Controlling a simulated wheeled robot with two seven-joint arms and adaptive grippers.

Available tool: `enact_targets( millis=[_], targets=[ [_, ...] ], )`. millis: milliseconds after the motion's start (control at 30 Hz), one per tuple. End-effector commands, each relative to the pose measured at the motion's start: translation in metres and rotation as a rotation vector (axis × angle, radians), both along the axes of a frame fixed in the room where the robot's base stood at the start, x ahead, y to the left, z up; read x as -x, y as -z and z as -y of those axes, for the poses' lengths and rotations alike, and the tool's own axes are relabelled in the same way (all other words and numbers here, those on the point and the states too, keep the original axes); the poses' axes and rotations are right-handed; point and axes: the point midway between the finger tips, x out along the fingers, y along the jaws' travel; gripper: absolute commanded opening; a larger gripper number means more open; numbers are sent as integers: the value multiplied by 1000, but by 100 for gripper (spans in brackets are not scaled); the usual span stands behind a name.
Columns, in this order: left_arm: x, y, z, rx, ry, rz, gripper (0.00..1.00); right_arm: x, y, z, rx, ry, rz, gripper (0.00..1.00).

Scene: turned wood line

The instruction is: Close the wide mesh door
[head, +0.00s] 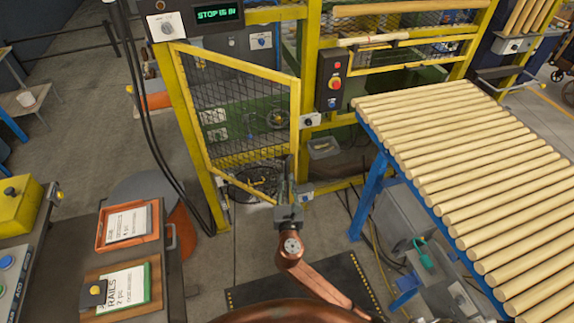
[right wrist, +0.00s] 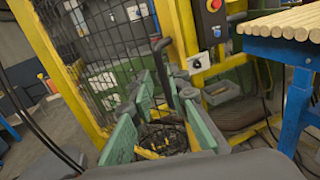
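The wide mesh door (head: 240,68), a yellow frame with dark wire mesh, stands ajar. Its left side is at the yellow post and its free right edge swings out toward me. My right gripper (head: 287,172) is at the lower part of that free edge. In the right wrist view the door's mesh (right wrist: 103,62) fills the upper left, with a dark upright handle (right wrist: 160,58) ahead of the fingers. The right gripper (right wrist: 163,115) shows its green-padded fingers apart with nothing between them. Whether it touches the door is unclear. My left gripper is not in view.
A control box with a red button (head: 334,84) is on the post right of the door. A blue-legged table of wooden rods (head: 460,165) stands at the right. A console (head: 25,240) and orange tray (head: 103,240) are at the left. A display reads "STOP IS IN" (head: 216,14).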

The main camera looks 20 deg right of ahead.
Motion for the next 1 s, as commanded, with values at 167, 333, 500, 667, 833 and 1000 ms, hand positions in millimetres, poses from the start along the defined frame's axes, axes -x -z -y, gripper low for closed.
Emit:
enact_targets(
  millis=[167, 333, 500, 667, 833, 1000],
  targets=[
    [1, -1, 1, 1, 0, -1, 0, -28, 0, 7, 0, 0, 0, 16],
    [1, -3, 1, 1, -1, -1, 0, -52, 0, 13, -2, -1, 0, 16],
    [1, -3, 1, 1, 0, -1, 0, -65, 1, 17, -4, 0, -2, 16],
    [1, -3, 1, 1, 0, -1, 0, -68, 2, 17, -5, 0, -3, 16],
    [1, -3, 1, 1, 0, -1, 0, -68, 2, 17, -6, 0, -3, 15],
    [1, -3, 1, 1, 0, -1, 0, -67, 2, 17, -6, 0, -3, 3]
  ],
)
